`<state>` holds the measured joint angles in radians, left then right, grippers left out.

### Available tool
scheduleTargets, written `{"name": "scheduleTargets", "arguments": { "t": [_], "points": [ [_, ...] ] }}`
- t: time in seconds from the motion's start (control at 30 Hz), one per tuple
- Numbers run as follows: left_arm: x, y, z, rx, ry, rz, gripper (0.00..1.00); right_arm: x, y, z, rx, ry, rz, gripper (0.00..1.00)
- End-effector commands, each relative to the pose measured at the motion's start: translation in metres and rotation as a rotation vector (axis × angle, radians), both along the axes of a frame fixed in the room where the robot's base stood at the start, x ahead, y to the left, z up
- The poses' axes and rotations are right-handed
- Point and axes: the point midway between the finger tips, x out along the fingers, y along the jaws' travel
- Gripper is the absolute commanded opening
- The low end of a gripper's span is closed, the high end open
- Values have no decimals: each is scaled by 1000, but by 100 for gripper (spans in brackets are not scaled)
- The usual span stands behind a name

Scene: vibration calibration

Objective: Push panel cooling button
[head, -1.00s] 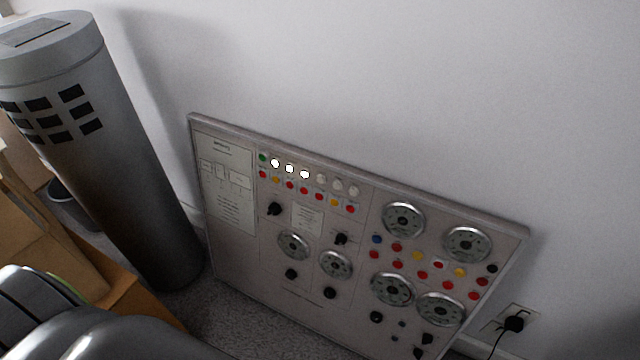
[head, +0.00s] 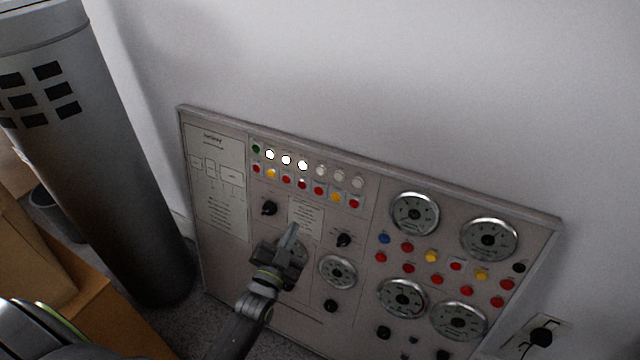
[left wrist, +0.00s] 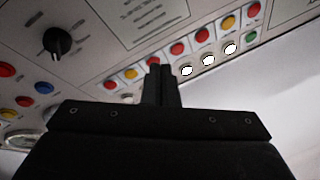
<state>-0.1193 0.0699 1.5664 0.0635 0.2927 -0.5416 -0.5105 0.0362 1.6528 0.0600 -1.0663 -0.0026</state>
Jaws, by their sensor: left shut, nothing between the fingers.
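The control panel (head: 225,245) leans against the wall, with rows of small red, yellow, white and green buttons along its top left. Three white lamps in the top row glow, among them one lit lamp (head: 302,165). I cannot read which button is labelled cooling. My left gripper (head: 291,232) is shut and empty, in front of the panel below the button rows, covering part of a dial. In the left wrist view, its shut fingertips (left wrist: 160,70) point toward the button row, close to a red button (left wrist: 176,48). Contact cannot be told. My right gripper is not in view.
A tall grey cylinder (head: 105,170) stands left of the panel. Cardboard boxes (head: 105,320) are at the lower left, beside my arm. A plug in a wall socket (head: 541,337) is at the lower right. The white wall above is clear.

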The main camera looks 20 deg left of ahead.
Motion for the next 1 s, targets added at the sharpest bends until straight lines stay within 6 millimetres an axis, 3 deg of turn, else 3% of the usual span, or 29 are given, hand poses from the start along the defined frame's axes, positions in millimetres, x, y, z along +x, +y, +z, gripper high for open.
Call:
{"name": "scheduleTargets", "arguments": {
  "t": [0.2, 0.4, 0.8, 1.0],
  "points": [
    [0, -9, 79, 81, -292, 11, 0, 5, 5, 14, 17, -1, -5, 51],
    [-8, -13, 114, 114, -410, 23, 0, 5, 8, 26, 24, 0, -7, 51],
    [-9, -13, 119, 118, -422, 25, 0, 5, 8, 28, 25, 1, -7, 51],
    [3, -14, 115, 119, -423, 25, 0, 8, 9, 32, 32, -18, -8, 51]
  ]
}}
